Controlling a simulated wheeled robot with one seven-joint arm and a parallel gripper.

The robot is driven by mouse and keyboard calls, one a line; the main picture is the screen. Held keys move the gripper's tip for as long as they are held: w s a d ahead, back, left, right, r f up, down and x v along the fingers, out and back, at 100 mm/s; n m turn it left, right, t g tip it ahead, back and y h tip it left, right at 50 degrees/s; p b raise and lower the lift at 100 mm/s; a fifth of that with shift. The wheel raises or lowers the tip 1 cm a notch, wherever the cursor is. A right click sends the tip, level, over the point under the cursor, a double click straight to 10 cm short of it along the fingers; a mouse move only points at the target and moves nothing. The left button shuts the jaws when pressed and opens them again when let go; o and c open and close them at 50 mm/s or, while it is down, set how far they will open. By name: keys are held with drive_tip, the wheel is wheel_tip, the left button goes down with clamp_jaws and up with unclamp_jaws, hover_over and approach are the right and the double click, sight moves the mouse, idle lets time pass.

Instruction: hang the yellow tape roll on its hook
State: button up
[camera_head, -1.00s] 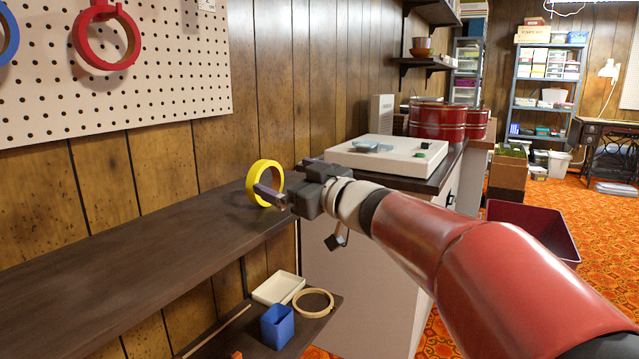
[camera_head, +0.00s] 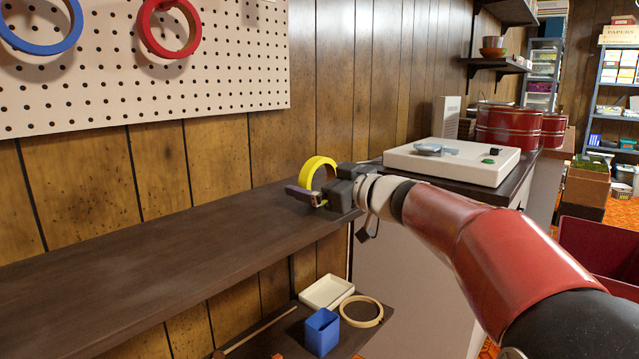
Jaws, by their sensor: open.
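The yellow tape roll (camera_head: 319,166) stands upright on its edge near the right end of the dark wooden shelf (camera_head: 150,248). My gripper (camera_head: 310,193) is open at the tape roll, with a finger in front of its lower part. The gripper body hides the roll's lower right side, and I cannot tell whether the fingers touch it. The white pegboard (camera_head: 225,60) is on the wall at the upper left. A red ring (camera_head: 150,30) and a blue ring (camera_head: 72,35) hang on it. No bare hook for the yellow roll shows clearly.
A white turntable-like box (camera_head: 450,162) and red tins (camera_head: 507,128) stand on the counter to the right. A lower shelf holds a cream tray (camera_head: 326,292), a blue cup (camera_head: 321,332) and a wooden hoop (camera_head: 361,311). The long shelf left of the roll is clear.

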drive_tip(key=shift+c, duration=0.4)
drive_tip(key=c, duration=0.7)
